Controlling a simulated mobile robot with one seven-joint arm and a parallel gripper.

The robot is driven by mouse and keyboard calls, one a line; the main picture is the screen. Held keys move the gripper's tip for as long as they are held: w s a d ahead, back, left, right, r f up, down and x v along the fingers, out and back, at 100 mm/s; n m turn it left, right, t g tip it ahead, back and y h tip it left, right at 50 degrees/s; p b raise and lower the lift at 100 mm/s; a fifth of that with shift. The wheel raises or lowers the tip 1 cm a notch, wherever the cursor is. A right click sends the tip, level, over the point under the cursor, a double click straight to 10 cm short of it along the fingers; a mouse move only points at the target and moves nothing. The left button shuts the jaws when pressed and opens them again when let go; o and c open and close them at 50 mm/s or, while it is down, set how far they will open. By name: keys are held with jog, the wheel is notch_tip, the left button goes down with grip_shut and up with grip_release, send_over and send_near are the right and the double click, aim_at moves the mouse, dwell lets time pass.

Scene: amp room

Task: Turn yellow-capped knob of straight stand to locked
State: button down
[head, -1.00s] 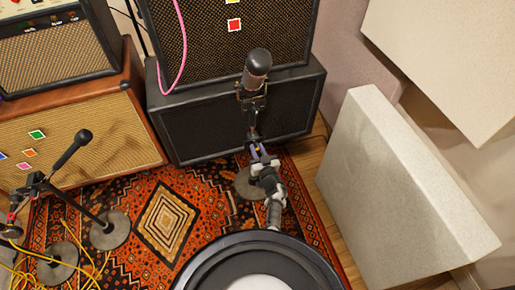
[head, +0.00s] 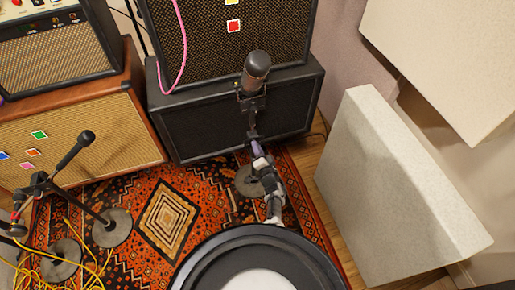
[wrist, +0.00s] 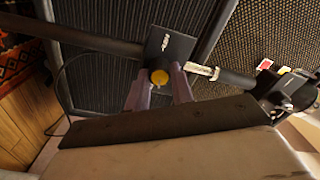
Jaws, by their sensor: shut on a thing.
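The straight stand (head: 252,118) rises in front of the dark amp cabinets and carries a large dark microphone (head: 257,70) at its top. In the wrist view its dark pole (wrist: 88,38) crosses the upper part of the picture and passes a black clamp block (wrist: 172,45). The yellow-capped knob (wrist: 159,77) is at the lower edge of that block. My gripper (wrist: 159,73) is shut on the knob, with one finger on each side and the yellow cap showing between them. In the head view my gripper (head: 256,147) is at the stand, below the microphone; the knob is too small to make out there.
Another microphone stand (head: 92,212) with a slanted boom is at the left, near yellow cables (head: 60,262) on the rug. A pale acoustic panel (head: 395,190) leans at the right. Amp cabinets (head: 235,120) stand close behind the straight stand.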

jog(key=shift+w+m, duration=0.1)
jog(key=shift+m, duration=1)
jog(key=c, duration=1.2)
grip_release()
jog(key=p+v, duration=0.5)
jog(key=v, duration=0.9)
